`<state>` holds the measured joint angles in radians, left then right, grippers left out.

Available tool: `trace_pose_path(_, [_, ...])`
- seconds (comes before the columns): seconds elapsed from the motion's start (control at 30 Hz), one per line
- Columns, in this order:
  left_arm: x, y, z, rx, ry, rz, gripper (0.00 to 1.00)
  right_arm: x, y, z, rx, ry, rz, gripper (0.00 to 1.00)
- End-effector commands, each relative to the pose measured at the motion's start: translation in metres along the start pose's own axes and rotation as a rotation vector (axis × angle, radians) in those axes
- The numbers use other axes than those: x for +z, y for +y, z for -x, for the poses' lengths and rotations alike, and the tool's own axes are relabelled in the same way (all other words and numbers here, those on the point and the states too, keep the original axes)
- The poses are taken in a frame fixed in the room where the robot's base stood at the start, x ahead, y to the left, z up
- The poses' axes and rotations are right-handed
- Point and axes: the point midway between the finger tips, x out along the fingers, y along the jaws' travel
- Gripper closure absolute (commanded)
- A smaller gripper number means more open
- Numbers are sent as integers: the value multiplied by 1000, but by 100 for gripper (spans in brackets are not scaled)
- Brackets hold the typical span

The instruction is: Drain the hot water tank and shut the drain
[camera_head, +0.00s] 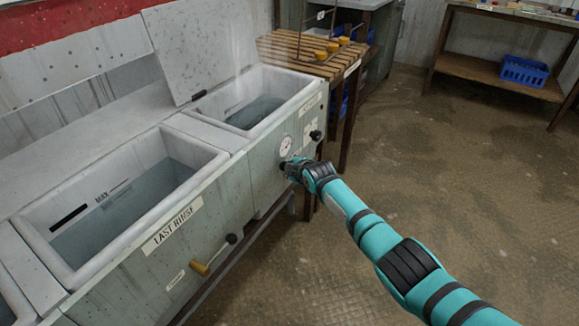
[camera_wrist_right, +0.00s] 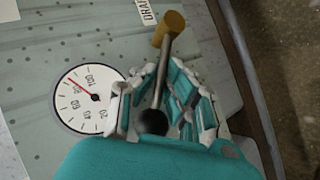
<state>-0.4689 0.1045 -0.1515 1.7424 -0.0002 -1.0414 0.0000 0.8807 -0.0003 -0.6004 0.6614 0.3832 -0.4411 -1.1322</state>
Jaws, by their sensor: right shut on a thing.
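The hot water tank (camera_head: 313,88) is the far basin. Its lid (camera_head: 200,45) is raised and steam rises over the grey water (camera_head: 255,112) inside. A round white dial (camera_head: 286,145) sits on its front; it also shows in the wrist view (camera_wrist_right: 88,98). My right gripper (camera_head: 290,165) is at the front just below the dial. In the wrist view its fingers (camera_wrist_right: 168,100) are closed around the drain lever (camera_wrist_right: 163,70), a metal rod with a black knob. The rod runs to a brass valve (camera_wrist_right: 172,28) beside a partly cut-off label. My left gripper is out of view.
A nearer tank marked LAST RINSE (camera_head: 172,224) holds water and has its own brass valve (camera_head: 200,268) and black-knobbed lever (camera_head: 232,239). A black knob (camera_head: 315,135) sits right of the dial. A slatted wooden table (camera_head: 345,72) stands beyond. The floor at right is clear.

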Motion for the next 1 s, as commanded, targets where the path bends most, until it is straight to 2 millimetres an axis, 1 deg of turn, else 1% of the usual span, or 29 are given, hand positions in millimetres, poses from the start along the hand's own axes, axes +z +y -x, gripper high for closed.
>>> trace_pose_path(0.03, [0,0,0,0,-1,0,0,0,10,2,17,2,4,100])
trace_pose_path(0.4, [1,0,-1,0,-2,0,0,0,11,2,16,2,3,100])
trace_pose_path(0.43, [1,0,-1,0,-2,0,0,0,11,2,16,2,3,91])
trace_pose_path(0.6, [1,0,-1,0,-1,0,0,0,9,1,12,2,2,68])
trace_pose_path(0.63, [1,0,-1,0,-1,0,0,0,8,1,11,2,2,66])
trace_pose_path(1.0, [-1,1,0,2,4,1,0,0,4,2,4,2,-1,66])
